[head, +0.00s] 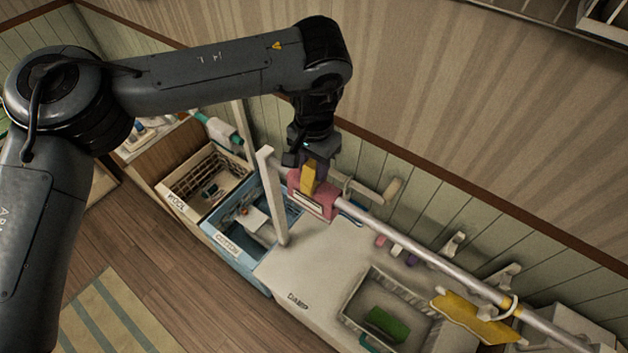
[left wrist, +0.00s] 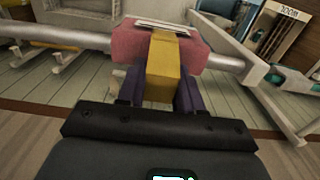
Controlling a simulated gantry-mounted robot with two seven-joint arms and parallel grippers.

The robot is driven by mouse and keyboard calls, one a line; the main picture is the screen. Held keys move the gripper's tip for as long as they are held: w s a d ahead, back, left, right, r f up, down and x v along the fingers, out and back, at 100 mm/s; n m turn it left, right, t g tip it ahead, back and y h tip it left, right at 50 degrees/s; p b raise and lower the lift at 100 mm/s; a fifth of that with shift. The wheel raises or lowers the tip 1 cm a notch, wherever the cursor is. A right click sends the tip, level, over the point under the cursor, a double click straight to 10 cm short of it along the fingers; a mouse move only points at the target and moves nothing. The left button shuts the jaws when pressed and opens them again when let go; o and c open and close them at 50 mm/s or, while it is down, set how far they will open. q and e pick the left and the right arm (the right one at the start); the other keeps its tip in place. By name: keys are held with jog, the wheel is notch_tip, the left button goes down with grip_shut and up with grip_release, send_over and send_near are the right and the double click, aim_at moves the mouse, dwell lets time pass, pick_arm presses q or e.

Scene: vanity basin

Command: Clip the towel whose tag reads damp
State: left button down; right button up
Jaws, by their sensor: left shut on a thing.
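My left gripper (head: 308,168) is shut on a yellow clip (head: 309,180). It points down at the rail (head: 420,252), above a pink towel (head: 325,208) folded over it. In the left wrist view the yellow clip (left wrist: 162,70) sits between my purple fingertips (left wrist: 160,95) and overlaps the pink towel (left wrist: 200,52). Whether the clip grips the cloth cannot be told. A white tag (left wrist: 163,24) lies on the pink towel; its writing is not legible. A yellow towel (head: 470,318) hangs at the rail's right part. My right gripper is not in view.
A white upright post (head: 271,197) stands just left of the pink towel. Below are a cream basket (head: 178,206), a blue basket (head: 222,243) and a white counter marked DAMP (head: 300,270). Small pegs (head: 396,249) and wall hooks (head: 452,243) are behind the rail.

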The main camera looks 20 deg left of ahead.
pick_arm(q)
jog(key=shift+f+b, duration=0.35)
jog(key=shift+f, duration=0.45)
dwell(0.4)
jog(key=c, duration=0.7)
grip_release()
jog(key=shift+o, duration=0.2)
jog(key=shift+r, duration=0.1)
notch_tip(320, 180, up, 9)
jog(key=shift+r+b, duration=0.1)
jog(key=shift+b, duration=0.35)
jog(key=shift+r, duration=0.75)
